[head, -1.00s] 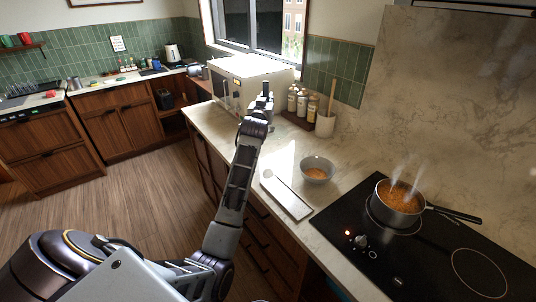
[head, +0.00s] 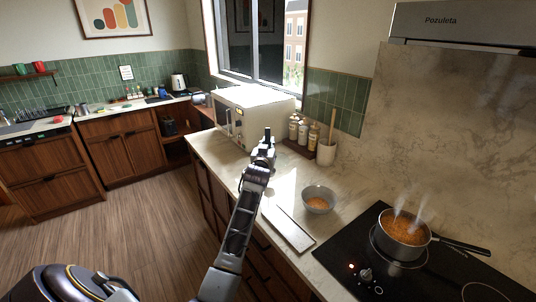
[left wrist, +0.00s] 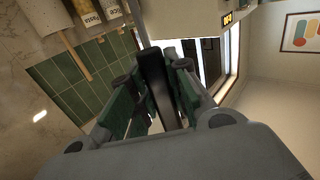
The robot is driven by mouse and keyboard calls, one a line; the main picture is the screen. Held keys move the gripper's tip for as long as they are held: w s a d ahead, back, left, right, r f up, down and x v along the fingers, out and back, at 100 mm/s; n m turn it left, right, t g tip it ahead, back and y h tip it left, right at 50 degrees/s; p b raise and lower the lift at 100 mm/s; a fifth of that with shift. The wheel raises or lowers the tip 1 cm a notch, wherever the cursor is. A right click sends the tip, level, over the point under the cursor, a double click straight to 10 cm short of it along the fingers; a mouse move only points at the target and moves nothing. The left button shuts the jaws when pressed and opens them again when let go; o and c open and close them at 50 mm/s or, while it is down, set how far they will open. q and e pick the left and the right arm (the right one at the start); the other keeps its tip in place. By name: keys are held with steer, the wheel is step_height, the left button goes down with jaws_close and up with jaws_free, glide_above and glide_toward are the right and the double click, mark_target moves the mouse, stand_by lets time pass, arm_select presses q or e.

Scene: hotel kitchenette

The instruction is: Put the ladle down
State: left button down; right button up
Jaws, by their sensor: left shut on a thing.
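My left gripper (head: 267,143) is above the counter, in front of the microwave's right side in the head view. In the left wrist view its fingers (left wrist: 150,95) are shut around the black handle of the ladle (left wrist: 155,80). A thin grey rod extends from the handle toward the top of that view. A flat, pale rectangular tray (head: 288,230) lies empty on the counter (head: 222,152), nearer me than the gripper. My right gripper is not in view.
A grey bowl (head: 319,200) with orange food stands right of the tray. A steaming pot (head: 402,240) of orange food sits on the black hob (head: 350,245). The microwave (head: 252,110), several bottles (head: 303,132) and a utensil crock (head: 326,153) line the back.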

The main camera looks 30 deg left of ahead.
arm_select(q)
steer(key=shift+f, duration=1.95)
steer(key=c, duration=1.3)
jaws_free()
steer(key=shift+c, duration=0.2)
steer(key=b+v, duration=0.1)
steer(key=v, duration=1.1)
